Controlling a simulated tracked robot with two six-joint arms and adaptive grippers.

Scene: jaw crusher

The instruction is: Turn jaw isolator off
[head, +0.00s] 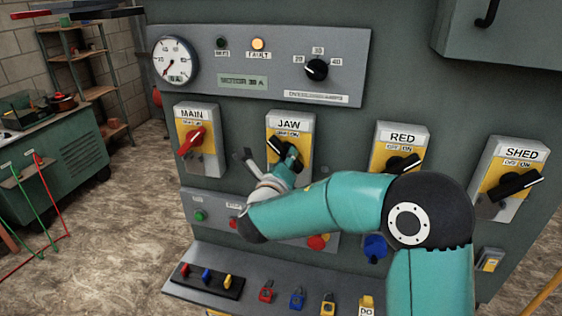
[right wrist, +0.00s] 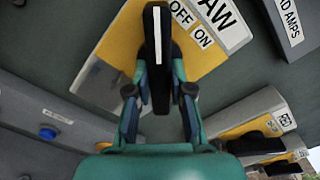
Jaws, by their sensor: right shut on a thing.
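The JAW isolator (head: 290,123) is a grey box with a yellow plate and an OFF/ON label, on the green cabinet front in the head view. Its black rotary handle (right wrist: 157,45), with a white line along it, stands between my fingers in the right wrist view. My right gripper (head: 284,166) is at the isolator and shut on this handle; its fingers also show in the right wrist view (right wrist: 157,88). My left gripper is in neither view.
Above, the orange FAULT lamp (head: 258,44) is lit. Below, a sloped ledge holds coloured padlocks (head: 297,299).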

